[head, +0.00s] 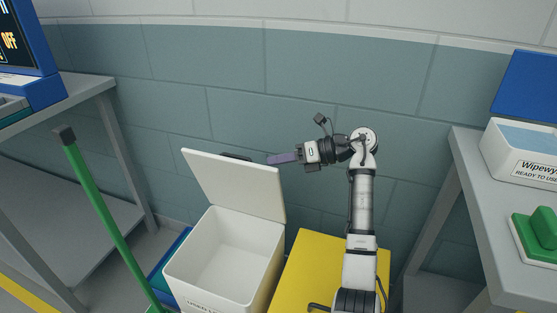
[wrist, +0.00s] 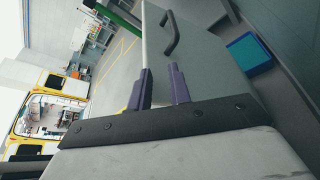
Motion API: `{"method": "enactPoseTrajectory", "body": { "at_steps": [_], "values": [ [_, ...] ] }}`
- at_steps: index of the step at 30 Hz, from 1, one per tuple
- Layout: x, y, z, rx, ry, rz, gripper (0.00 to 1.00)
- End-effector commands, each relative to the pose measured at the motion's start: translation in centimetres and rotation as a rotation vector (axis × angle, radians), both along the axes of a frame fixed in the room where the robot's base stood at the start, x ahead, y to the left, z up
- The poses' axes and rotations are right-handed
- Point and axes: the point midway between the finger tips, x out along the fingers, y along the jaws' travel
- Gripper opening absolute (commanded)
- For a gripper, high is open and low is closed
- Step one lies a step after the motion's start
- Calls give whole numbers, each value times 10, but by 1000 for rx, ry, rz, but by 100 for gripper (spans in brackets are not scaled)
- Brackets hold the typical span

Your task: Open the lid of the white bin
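The white bin (head: 218,262) stands on the floor with its open top facing up. Its inside looks empty where I can see it. Its lid (head: 235,185) is raised, standing steeply and leaning back at the rear of the bin. A dark handle (wrist: 171,34) is on the lid's outer face; part of it shows behind the lid's top edge in the head view. My gripper (head: 270,159) is at the lid's upper right corner. In the wrist view its two purple fingers (wrist: 160,70) are apart, close to the lid's edge. I cannot tell whether they touch it.
A yellow box (head: 315,265) stands right of the bin, and a blue container (head: 172,262) stands left of it. A green pole (head: 95,195) leans at the left. Grey tables flank both sides, and the right one holds a wipes box (head: 520,155). A tiled wall is behind.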

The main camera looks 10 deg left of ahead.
Motion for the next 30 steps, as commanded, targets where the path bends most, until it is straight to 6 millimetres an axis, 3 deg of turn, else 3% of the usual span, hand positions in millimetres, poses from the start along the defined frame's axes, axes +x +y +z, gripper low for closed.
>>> {"method": "enactPoseTrajectory", "body": {
  "at_steps": [30],
  "values": [
    [4,-69,21,0,0,-2,20]
  ]
}}
